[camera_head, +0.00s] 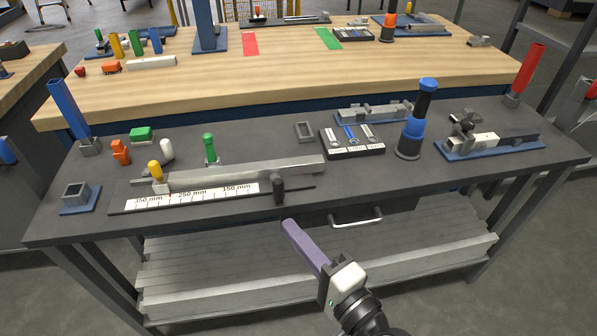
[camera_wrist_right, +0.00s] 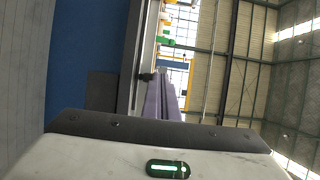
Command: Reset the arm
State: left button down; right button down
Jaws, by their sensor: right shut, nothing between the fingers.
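My right gripper (camera_head: 289,224) reaches in from the bottom of the head view, in front of the near edge of the dark workbench (camera_head: 240,212). Its purple fingers are together with nothing between them, pointing up and left in the picture. They are apart from the things on the bench. In the right wrist view the purple fingers (camera_wrist_right: 162,82) also show side by side and empty. My left gripper does not show in either view.
The dark bench holds a ruler fixture (camera_head: 190,196), a blue-and-black cylinder (camera_head: 411,125), a tray of small parts (camera_head: 351,141), a grey clamp fixture (camera_head: 487,141) and a blue post (camera_head: 70,108). A drawer handle (camera_head: 356,219) and slatted shelf (camera_head: 200,263) lie below. A wooden table (camera_head: 290,72) stands behind.

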jog(key=s+d+f+n+g+h, duration=0.3)
jog(key=s+d+f+n+g, duration=0.3)
jog(key=s+f+n, duration=0.25)
jog(key=s+d+f+n+g+h, duration=0.25)
jog(key=s+d+h, duration=0.2)
jog(key=d, duration=0.45)
jog(key=s+d+f+n+g+h, duration=0.25)
jog(key=s+d, duration=0.35)
jog(key=d, duration=0.3)
jog(key=w+a+f+t+y, duration=0.1)
jog(key=w+a+f+t, duration=0.1)
jog(key=f, duration=0.3)
jog(key=w+a+f+t, duration=0.2)
jog(key=a+f+t, duration=0.1)
jog(key=f, duration=0.3)
jog(key=shift+a+f+m+y, duration=0.15)
jog(key=shift+a+m+y, duration=0.2)
jog(key=shift+y, duration=0.05)
